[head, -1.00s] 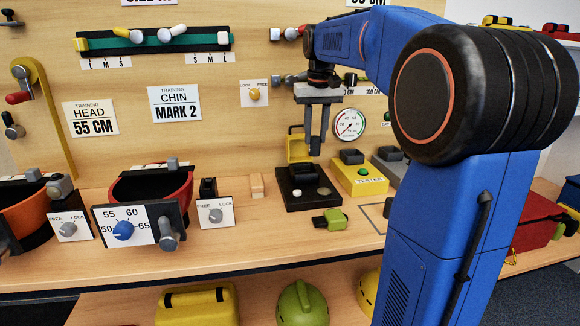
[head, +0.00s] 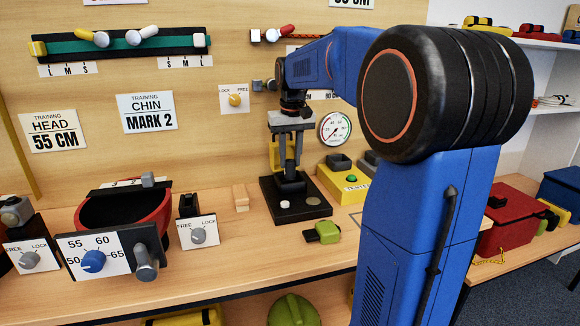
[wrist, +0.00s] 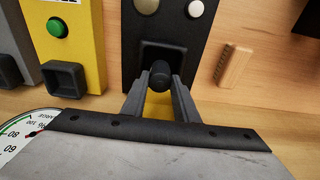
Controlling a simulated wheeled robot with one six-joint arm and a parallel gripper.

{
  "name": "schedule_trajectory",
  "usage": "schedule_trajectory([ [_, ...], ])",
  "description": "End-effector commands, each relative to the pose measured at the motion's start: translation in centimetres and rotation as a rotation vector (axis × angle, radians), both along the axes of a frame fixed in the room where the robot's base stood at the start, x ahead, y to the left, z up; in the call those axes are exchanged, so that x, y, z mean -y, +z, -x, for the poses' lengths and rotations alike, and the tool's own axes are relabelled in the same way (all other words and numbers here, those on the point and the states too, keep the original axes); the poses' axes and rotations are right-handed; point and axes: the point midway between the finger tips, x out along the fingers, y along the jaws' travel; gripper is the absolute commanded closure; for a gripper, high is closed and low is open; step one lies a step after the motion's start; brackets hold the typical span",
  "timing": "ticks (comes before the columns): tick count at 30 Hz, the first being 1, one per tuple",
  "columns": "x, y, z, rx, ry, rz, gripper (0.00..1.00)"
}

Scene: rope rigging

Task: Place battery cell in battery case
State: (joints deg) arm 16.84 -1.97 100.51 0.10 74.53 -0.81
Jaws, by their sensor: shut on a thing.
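My gripper (head: 290,182) points down over a black base (head: 310,207) on the bench, beside the yellow panel. In the wrist view my gripper (wrist: 158,88) is shut on a small dark cylinder (wrist: 160,70), which looks like the battery cell. The cylinder's end is at the square dark socket (wrist: 177,56) of the black base; I cannot tell how deep it sits. A small lime-green and black box (head: 326,232) lies in front of the base. Nothing is plainly marked as the battery case. A yellow frame stands behind the fingers.
A yellow box (head: 340,182) with a green button and dark socket stands right of the base. A small wooden block (head: 240,197) is at its left. A red bowl (head: 110,210) and knob panels fill the left bench. A gauge (head: 335,128) hangs on the wall behind.

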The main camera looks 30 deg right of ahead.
Motion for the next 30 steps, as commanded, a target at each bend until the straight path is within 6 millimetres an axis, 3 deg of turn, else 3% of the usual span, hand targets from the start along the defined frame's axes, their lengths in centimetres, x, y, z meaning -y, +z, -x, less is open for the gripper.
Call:
schedule_trajectory([
  [6,0.0,-2.7,0.0,0.000,0.000,0.000,1.00],
  [17,0.0,-3.0,0.0,-0.001,0.000,0.000,1.00],
  [18,0.0,-3.0,0.0,0.000,0.000,0.000,0.66],
  [20,0.0,-3.0,0.0,0.000,0.000,0.000,0.54],
  [30,0.0,-2.7,0.0,0.001,0.000,0.000,0.54],
])
